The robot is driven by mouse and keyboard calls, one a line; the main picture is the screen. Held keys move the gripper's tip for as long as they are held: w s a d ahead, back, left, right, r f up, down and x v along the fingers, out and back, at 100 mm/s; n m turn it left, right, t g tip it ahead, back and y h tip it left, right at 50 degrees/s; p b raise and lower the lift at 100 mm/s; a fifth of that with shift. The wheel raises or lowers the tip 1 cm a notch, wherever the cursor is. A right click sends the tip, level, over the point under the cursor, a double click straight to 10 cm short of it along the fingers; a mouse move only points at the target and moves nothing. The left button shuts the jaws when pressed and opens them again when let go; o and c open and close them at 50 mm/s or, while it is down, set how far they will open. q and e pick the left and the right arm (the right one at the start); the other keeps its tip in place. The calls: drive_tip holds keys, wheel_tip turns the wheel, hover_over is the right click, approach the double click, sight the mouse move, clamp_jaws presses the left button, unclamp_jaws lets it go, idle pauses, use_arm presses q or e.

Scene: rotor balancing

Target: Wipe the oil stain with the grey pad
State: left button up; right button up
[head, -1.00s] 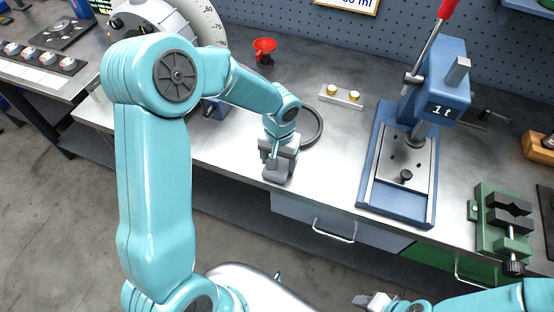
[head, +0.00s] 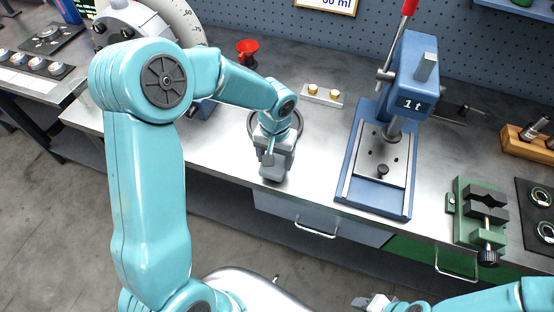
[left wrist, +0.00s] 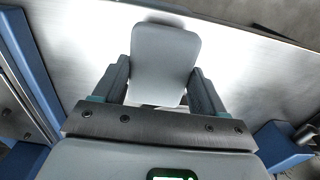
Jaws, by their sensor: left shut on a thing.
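My left gripper (head: 274,164) is shut on the grey pad (left wrist: 165,62). In the left wrist view the pad is a flat, rounded, light grey piece between the two fingers. In the head view the gripper is low over the front edge of the steel bench, left of the blue press. I cannot tell whether the pad touches the bench. I see no oil stain; the gripper and pad hide part of the bench top. My right gripper (head: 376,302) shows only partly at the bottom edge, and its jaws are unclear.
A dark ring (head: 298,138) lies just behind my left gripper. The blue press (head: 378,190) stands to its right, with a green vise (head: 468,210) farther right.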

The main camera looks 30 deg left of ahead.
use_arm(q)
drive_tip(key=shift+r, duration=0.45)
drive_tip(key=shift+w+d+r+p, duration=0.15)
drive_tip(key=shift+d+r+p, duration=0.05)
drive_tip(key=shift+r+p, duration=0.55)
drive_tip(key=shift+a+r+p, duration=0.2)
drive_tip(key=shift+r+p, duration=0.5)
drive_tip(key=shift+r, duration=0.45)
drive_tip(key=shift+d+r, duration=0.1)
drive_tip(key=shift+r, duration=0.25)
drive_tip(key=shift+r+p, duration=0.2)
drive_tip(key=shift+p, duration=0.15)
